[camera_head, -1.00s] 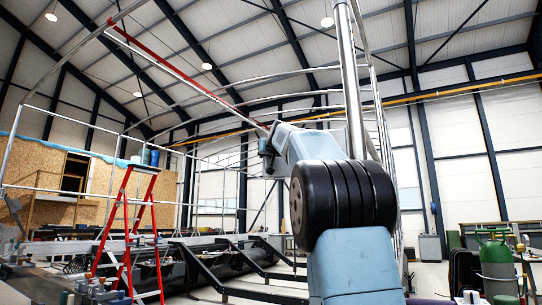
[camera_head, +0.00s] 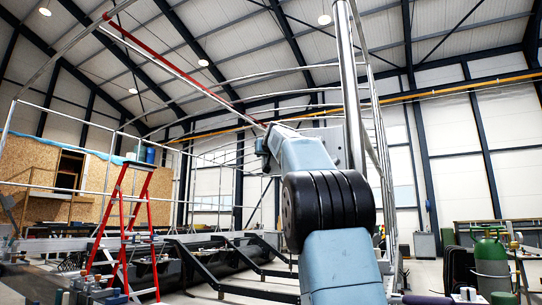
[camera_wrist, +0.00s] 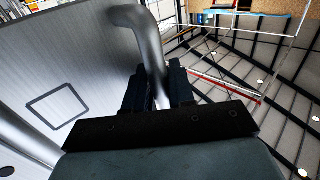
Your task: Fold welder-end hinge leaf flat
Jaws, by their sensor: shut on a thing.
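In the wrist view my gripper (camera_wrist: 157,75) has its two black fingers shut around a grey metal tube (camera_wrist: 147,35). The tube bends to the left just beyond the fingers. In the head view my blue-grey arm with its black joint rises at the centre right, and its gripper end is not clearly seen. A tall shiny upright tube (camera_head: 349,90) stands beside the arm. I cannot make out the hinge leaf, its welder end or its angle in either view.
A red stepladder (camera_head: 124,230) stands at left near a plywood hut (camera_head: 45,165). Dark frames (camera_head: 225,262) lie low in the middle. A red-and-silver bar (camera_head: 180,70) slants overhead among thin hoops.

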